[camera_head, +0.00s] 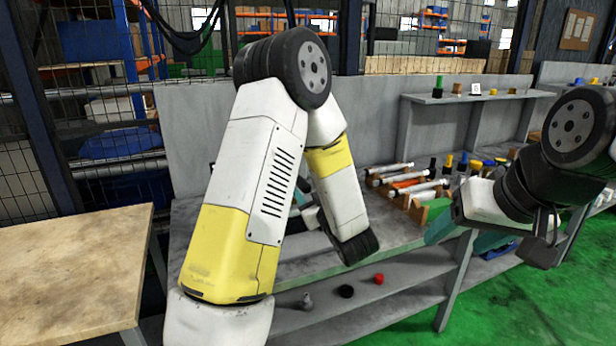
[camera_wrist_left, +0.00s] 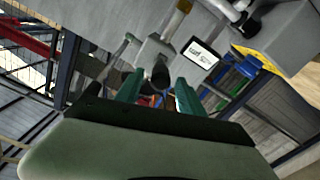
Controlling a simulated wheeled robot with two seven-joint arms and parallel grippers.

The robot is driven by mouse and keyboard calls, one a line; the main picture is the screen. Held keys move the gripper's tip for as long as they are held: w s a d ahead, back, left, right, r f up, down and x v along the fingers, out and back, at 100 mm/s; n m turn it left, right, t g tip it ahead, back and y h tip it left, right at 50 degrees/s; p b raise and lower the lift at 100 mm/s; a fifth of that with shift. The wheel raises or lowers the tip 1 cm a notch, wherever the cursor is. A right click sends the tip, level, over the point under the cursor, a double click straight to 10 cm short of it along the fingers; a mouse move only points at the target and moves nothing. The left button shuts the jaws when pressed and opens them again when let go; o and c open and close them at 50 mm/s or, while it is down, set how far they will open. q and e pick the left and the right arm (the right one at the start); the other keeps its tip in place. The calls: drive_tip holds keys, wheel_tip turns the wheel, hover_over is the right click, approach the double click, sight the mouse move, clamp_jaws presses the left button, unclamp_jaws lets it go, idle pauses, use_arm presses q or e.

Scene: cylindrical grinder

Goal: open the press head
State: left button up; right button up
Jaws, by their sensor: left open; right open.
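In the left wrist view my left gripper (camera_wrist_left: 158,90) has two teal fingers spread apart. A dark rounded knob or handle end (camera_wrist_left: 160,73) shows between and beyond the fingers, under a small grey block (camera_wrist_left: 153,50); I cannot tell whether the fingers touch it. Which part is the press head is not clear.
A grey workbench (camera_head: 400,235) carries several white and orange cylinders (camera_head: 405,180). Its lower shelf (camera_head: 390,302) holds a black (camera_head: 346,291) and a red piece (camera_head: 379,279). A wooden table (camera_head: 70,270) stands left. A white label (camera_wrist_left: 201,53) is near the knob.

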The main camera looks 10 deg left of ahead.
sight(298, 179)
use_arm(q)
drive_tip(key=x, duration=0.7)
drive_tip(key=shift+w+a, duration=0.25)
clamp_jaws()
idle(1.1)
